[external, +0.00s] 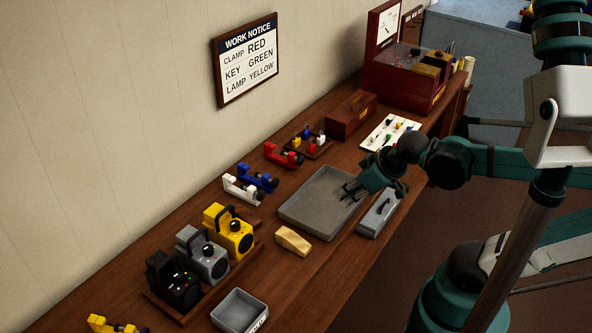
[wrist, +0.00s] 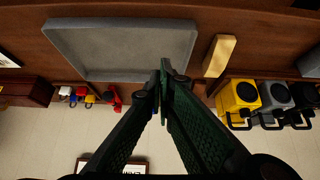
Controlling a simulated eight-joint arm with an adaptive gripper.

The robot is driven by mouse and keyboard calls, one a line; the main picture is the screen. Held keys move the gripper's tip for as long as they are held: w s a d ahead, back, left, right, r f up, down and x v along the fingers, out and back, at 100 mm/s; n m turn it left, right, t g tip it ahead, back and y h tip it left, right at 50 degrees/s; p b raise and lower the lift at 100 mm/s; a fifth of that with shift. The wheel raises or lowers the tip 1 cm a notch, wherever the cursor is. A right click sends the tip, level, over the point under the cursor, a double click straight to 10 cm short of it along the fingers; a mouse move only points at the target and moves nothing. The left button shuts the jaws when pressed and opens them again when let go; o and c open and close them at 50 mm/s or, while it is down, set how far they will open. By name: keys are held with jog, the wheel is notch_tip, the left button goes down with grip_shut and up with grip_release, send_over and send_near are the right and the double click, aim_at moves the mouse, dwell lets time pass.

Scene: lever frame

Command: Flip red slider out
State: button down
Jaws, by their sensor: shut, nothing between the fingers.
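I cannot make out for certain which part is the red slider. A white board (external: 389,135) with small coloured pieces lies towards the far end of the bench; its details are too small to tell. A red clamp-like piece (external: 284,156) lies near the wall and shows in the wrist view (wrist: 114,97). My gripper (external: 350,191) is shut and empty, over the grey tray (external: 300,207) by its right side. In the wrist view the closed fingertips (wrist: 163,66) appear in front of the tray's edge (wrist: 125,75), holding nothing.
Blue (external: 262,180) and white (external: 242,189) clamps lie near the red one. Yellow (external: 230,232), grey (external: 203,257) and black (external: 172,281) lamps stand at the near left. A yellow block (external: 293,240) and grey lidded box (external: 379,213) flank the tray. A red-brown machine (external: 407,84) stands at the far end.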

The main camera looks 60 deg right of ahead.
jog(key=w+d+r+n+g+h+p, duration=0.1)
jog(key=w+d+n+p, duration=0.15)
jog(key=d, duration=0.35)
jog(key=w+d+r+n+g+p, duration=0.1)
jog(key=w+d+r+n+p, duration=0.15)
jog(key=d+p, duration=0.2)
jog(key=w+d+r+n+g+h+p, duration=0.1)
jog(key=w+d+n+g+p, duration=0.15)
jog(key=d, duration=0.45)
jog(key=d+f+n+g+p, duration=0.1)
jog(key=d+n+p, duration=0.1)
jog(key=d, duration=0.5)
jog(key=d+f+n+g+p, duration=0.1)
jog(key=d+f+n+p, duration=0.1)
jog(key=d+p, duration=0.3)
jog(key=d+f+n+g+p, duration=0.1)
jog(key=d+n+p, duration=0.1)
jog(key=d, duration=0.7)
jog(key=shift+f+n+p, duration=0.3)
jog(key=shift+n+p, duration=0.05)
jog(key=shift+p, duration=0.35)
jog(key=shift+d+f, duration=0.1)
